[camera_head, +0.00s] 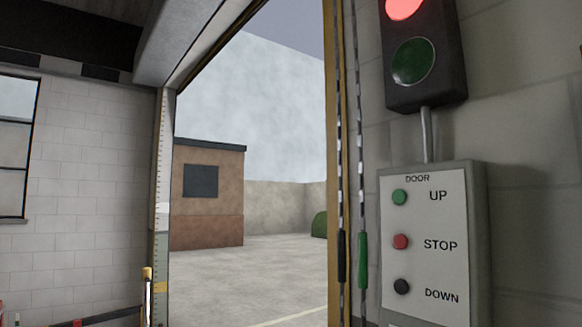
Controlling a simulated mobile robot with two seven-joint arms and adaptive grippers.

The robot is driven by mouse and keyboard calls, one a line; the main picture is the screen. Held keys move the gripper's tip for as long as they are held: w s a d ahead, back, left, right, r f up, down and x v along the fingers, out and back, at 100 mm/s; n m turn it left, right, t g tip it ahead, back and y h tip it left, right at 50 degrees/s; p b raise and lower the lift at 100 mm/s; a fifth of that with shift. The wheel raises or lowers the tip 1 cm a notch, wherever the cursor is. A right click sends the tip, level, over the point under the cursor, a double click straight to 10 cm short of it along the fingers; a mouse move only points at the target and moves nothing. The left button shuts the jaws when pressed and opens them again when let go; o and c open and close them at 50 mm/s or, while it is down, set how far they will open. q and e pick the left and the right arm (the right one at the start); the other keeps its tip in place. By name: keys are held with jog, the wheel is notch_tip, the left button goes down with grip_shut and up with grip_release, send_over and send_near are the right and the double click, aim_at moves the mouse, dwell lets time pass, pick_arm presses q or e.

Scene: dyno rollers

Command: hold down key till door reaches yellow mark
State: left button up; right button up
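The door control box (430,245) is on the wall at the right. It has a green UP button (400,197), a red STOP button (401,242) and a black DOWN key (402,287). Nothing touches them. The doorway stands open onto a yard, and I cannot clearly make out the door's lower edge. Neither of my grippers is in view.
A signal light (423,50) above the box shows red lit and green dark. Two hanging cords with a black handle (341,257) and a green handle (362,260) run beside the box. A yellow-topped post (147,290) stands by the left jamb.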

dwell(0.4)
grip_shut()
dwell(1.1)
